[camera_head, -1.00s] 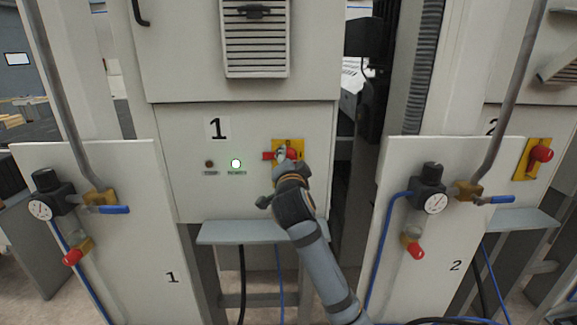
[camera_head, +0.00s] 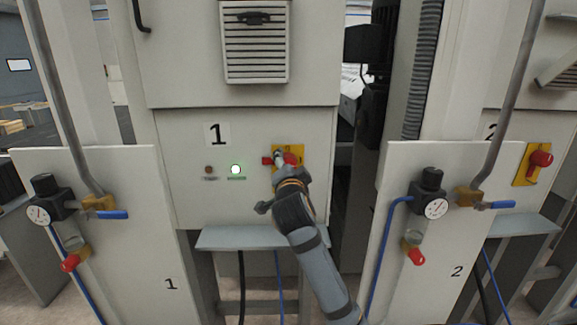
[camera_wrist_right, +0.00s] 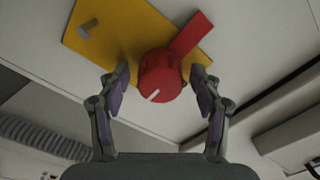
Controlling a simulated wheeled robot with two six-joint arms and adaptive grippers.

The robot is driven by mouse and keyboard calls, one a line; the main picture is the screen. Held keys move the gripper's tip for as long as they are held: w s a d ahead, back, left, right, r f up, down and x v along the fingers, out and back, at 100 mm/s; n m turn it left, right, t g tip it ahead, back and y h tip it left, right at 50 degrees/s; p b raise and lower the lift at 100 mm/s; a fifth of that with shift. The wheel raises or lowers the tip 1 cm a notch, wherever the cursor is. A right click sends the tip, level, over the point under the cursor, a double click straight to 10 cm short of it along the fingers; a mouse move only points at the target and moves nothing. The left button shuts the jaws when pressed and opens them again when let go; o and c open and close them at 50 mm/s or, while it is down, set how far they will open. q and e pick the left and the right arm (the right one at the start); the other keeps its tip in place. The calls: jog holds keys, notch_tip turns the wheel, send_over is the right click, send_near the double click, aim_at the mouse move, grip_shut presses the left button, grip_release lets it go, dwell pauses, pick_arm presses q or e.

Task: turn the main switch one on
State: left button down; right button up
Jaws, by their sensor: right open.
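Main switch one is a red rotary knob (camera_head: 291,158) with a red handle on a yellow plate (camera_head: 298,149), on the cabinet panel marked 1. In the right wrist view the knob (camera_wrist_right: 160,78) shows a white mark on its face, and its handle points to the upper right. My right gripper (camera_head: 281,160) is at the knob and partly covers it. In the right wrist view its two fingers (camera_wrist_right: 160,82) are open, one on each side of the knob, with gaps visible. My left gripper is not in view.
A lit green-white lamp (camera_head: 235,169) and a dark lamp (camera_head: 208,169) sit left of the switch. A grey shelf (camera_head: 250,238) juts out below. Side panels with regulators (camera_head: 45,195) (camera_head: 430,190) flank the cabinet. A second red switch (camera_head: 540,159) is at the right.

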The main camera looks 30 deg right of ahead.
jog(key=v, duration=0.7)
jog(key=shift+s, duration=0.25)
jog(key=shift+a, duration=0.1)
